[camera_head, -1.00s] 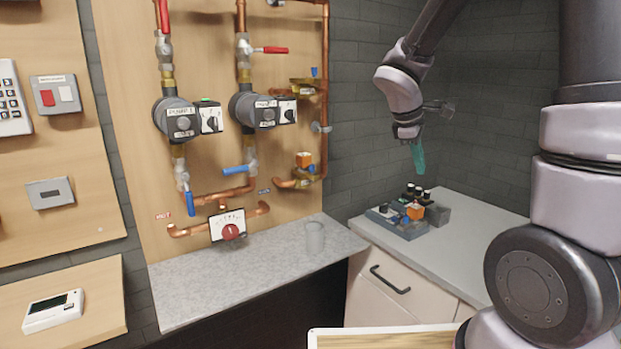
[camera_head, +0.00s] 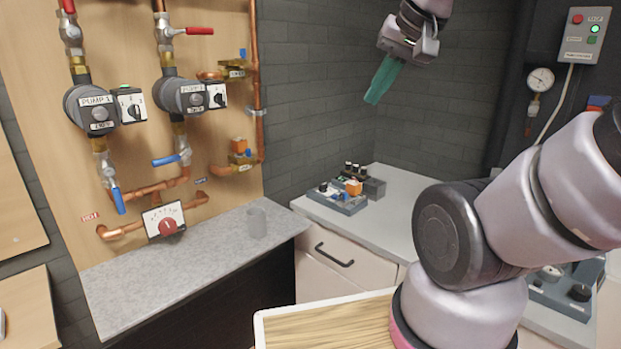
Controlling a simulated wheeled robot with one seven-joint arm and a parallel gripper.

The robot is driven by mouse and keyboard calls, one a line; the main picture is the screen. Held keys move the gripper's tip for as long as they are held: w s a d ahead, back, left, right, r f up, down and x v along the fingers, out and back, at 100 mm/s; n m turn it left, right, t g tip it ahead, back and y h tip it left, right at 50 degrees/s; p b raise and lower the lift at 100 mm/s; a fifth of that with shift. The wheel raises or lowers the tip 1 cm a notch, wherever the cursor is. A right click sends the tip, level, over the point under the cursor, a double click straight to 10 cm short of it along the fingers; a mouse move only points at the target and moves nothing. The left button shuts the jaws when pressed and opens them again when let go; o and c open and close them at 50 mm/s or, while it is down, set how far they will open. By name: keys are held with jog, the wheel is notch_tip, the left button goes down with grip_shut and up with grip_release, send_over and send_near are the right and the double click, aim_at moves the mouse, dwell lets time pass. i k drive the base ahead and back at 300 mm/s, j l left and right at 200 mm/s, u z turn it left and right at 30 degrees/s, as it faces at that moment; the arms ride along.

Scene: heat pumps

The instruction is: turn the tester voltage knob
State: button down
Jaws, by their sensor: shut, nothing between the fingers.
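A grey-blue bench unit (camera_head: 560,296) with dark round knobs stands at the lower right, partly hidden by my arm and cut by shadow. Its labels are too small to read, so I cannot tell for sure that it is the tester or which knob sets the voltage. My gripper (camera_head: 374,97) has teal fingers, shut and empty. It hangs high in front of the dark brick wall, pointing down and slightly left, well apart from that unit and above the grey counter (camera_head: 400,235).
A tray (camera_head: 330,203) of small parts sits on the counter below my gripper. A wooden panel at left carries pumps (camera_head: 92,107), pipes and a red-knobbed dial box (camera_head: 164,222). A switch box (camera_head: 586,35) and gauge (camera_head: 541,79) are at upper right. A wood-topped surface (camera_head: 325,325) lies in front.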

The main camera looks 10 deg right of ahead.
aim_at(323, 188)
jog(key=i+j+z, duration=0.4)
jog(key=j, duration=0.2)
jog(key=j+z, duration=0.2)
jog(key=i+j+z, duration=0.15)
jog(key=j, duration=0.35)
